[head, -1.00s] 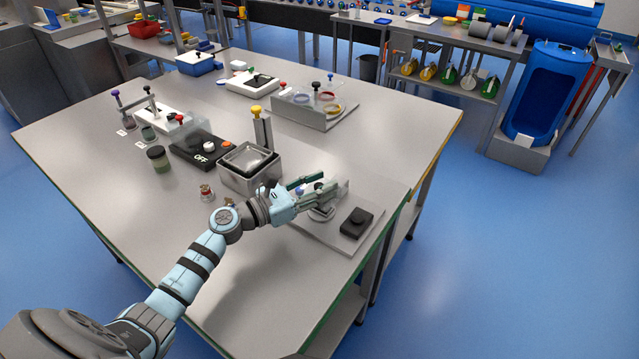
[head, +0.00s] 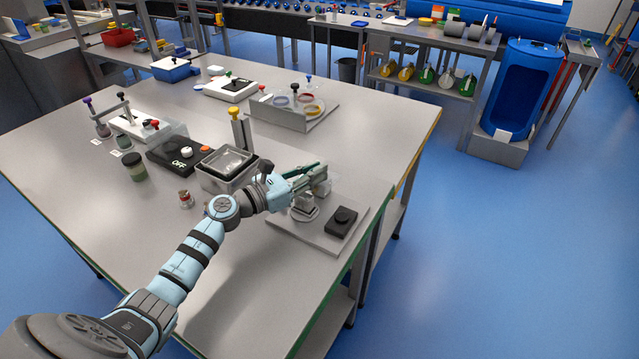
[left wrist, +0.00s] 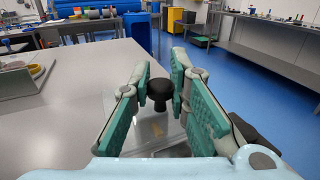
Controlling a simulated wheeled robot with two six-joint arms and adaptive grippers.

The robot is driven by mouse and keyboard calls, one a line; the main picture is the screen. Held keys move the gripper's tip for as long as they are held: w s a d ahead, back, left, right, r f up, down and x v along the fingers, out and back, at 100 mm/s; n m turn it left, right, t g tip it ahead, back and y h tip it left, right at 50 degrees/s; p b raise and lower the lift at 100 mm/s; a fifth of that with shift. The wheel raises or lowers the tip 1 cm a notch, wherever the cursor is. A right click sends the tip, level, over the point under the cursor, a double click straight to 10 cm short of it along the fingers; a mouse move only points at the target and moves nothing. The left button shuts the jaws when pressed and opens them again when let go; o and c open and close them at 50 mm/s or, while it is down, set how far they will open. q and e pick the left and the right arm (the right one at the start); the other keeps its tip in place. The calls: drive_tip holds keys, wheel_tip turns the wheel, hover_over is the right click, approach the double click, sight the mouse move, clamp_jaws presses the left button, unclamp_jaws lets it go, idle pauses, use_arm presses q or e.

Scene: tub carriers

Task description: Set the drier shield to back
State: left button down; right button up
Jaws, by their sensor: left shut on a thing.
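The drier is a grey base plate (head: 290,237) at the table's near right corner. It carries a round pan with a small block (head: 304,207) and a black box with a round dial (head: 341,221). A clear shield (head: 322,187) stands at its back part, partly hidden by my gripper. My left gripper (head: 318,176) is above that back part, shut on the shield's black knob. In the left wrist view the black knob (left wrist: 158,88) shows between the two green-padded fingers, with the clear panel (left wrist: 152,128) below it. My right gripper is not in view.
Left of the drier stand a metal tub (head: 226,168) with a yellow-knobbed post, a black unit marked OFF (head: 177,157), a jar (head: 134,167) and a small red-topped vial (head: 185,199). Another shielded stand (head: 285,117) is farther back. The table's right side beyond the drier is clear.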

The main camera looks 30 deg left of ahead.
use_arm(q)
drive_tip(key=shift+s, duration=0.2)
drive_tip(key=c, duration=1.5)
unclamp_jaws()
drive_tip(key=v, duration=1.1)
drive_tip(key=shift+s+a, duration=0.2)
drive_tip(key=shift+s, duration=0.15)
